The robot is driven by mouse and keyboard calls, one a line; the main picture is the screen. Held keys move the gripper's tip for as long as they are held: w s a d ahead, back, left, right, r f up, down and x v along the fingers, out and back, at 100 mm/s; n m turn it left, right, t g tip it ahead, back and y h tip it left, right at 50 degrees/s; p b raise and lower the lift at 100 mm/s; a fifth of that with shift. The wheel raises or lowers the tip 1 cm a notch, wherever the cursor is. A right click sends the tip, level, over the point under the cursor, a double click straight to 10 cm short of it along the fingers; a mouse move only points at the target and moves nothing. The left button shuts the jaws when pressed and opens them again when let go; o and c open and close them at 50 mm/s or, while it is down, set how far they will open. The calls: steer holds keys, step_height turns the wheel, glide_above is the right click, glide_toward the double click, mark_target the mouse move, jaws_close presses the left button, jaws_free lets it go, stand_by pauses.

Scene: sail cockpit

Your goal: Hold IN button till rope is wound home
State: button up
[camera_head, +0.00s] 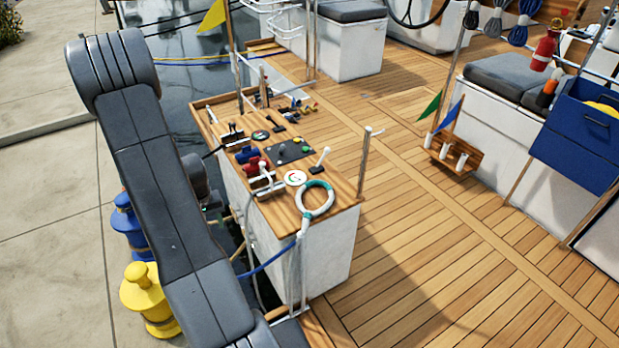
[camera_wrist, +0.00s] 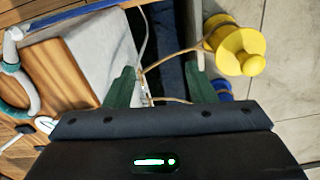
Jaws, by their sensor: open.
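A control box (camera_head: 325,262) with a wooden top stands at the deck edge in the head view. A dark panel (camera_head: 288,153) with small knobs or buttons sits on its top; I cannot read which is the IN button. A blue rope (camera_head: 268,262) runs by the box's near side. In the wrist view a thin tan rope (camera_wrist: 172,60) runs from a yellow bollard to between my fingers, without being clamped. My gripper (camera_wrist: 161,90) is open, with green fingers apart, over the gap beside the box. My arm hides it in the head view.
A white-and-teal ring (camera_head: 316,199) and levers crowd the box's top. Yellow (camera_head: 147,298) and blue (camera_head: 127,222) bollards stand on the quay at left. A rail post (camera_head: 364,162) rises at the box's right corner. The plank deck (camera_head: 430,235) is mostly clear.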

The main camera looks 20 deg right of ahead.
steer(key=shift+c, duration=0.2)
jaws_close()
stand_by(1.5)
